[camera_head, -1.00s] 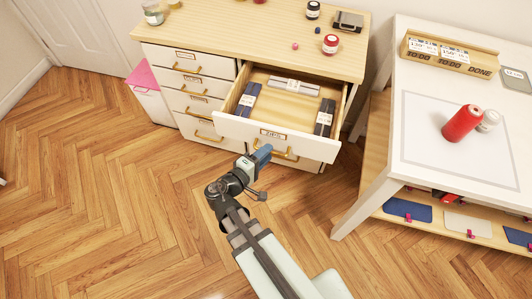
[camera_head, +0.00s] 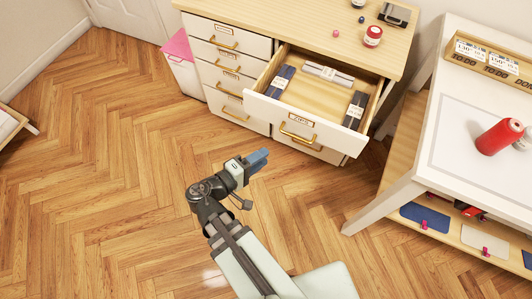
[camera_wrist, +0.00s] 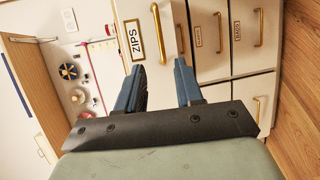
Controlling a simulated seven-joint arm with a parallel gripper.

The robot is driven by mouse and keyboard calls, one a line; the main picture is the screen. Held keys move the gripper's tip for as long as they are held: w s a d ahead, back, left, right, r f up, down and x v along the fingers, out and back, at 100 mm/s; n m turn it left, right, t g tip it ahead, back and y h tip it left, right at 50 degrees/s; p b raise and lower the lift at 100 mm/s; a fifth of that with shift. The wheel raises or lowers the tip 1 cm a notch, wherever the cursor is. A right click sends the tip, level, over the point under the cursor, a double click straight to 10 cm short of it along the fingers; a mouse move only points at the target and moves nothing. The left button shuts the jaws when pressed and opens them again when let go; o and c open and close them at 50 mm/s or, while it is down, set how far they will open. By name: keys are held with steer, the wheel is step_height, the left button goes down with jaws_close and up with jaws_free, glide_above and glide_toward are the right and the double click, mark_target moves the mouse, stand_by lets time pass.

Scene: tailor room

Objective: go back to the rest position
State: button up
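My gripper (camera_head: 258,157) is in front of the dresser, above the wooden floor and below the open drawer. In the wrist view my gripper (camera_wrist: 160,80) shows its two blue fingers apart with nothing between them. The open drawer (camera_head: 300,122) is labelled ZIPS and has a gold handle. It holds dark blue zip packs (camera_head: 283,78) at the left, a white pack (camera_head: 328,74) at the back and a dark pack (camera_head: 354,110) at the right. My gripper is apart from the drawer front.
A pink-topped bin (camera_head: 178,45) is left of the dresser (camera_head: 232,60). The floor (camera_head: 110,160) at the left is clear.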

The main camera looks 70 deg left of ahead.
steer(key=shift+s+d, duration=0.15)
steer(key=shift+s, duration=0.05)
stand_by(0.6)
